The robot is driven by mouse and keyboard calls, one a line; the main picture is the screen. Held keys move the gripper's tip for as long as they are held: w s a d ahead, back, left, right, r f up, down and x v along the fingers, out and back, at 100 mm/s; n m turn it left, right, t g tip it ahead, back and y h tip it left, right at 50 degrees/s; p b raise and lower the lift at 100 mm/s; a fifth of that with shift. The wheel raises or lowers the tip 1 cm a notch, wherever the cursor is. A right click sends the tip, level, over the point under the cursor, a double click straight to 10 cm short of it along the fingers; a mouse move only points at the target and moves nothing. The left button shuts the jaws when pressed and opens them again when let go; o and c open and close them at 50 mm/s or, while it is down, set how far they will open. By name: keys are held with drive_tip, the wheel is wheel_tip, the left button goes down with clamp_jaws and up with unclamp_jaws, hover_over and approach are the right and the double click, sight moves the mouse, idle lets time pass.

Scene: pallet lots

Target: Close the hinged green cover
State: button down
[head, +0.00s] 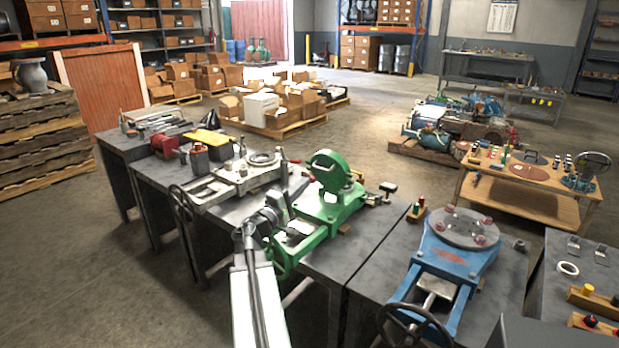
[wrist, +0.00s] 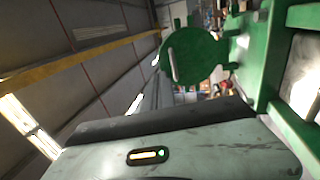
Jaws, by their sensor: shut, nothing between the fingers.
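The green cover (head: 330,170) is a round disc with a lug on its rim. It stands raised, steeply tilted, at the far end of the green machine (head: 318,212) on the workbench. In the wrist view the cover (wrist: 193,53) shows upper centre, with the machine's green frame (wrist: 262,60) to its right. My gripper (head: 281,203) is at the left side of the machine, short of the cover and apart from it. It is shut and holds nothing. The cover's hinge is too small to make out clearly.
A grey machine (head: 235,180) with a handwheel stands left of the green one. A blue machine (head: 450,250) with a round plate stands to the right. A small black-topped part (head: 388,188) is just right of the cover. The space above the benches looks free.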

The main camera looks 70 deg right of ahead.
sight(329, 157)
drive_tip(key=p+x, duration=0.3)
drive_tip(key=x, duration=0.9)
drive_tip(key=shift+d+r, duration=0.15)
drive_tip(key=shift+d, duration=0.15)
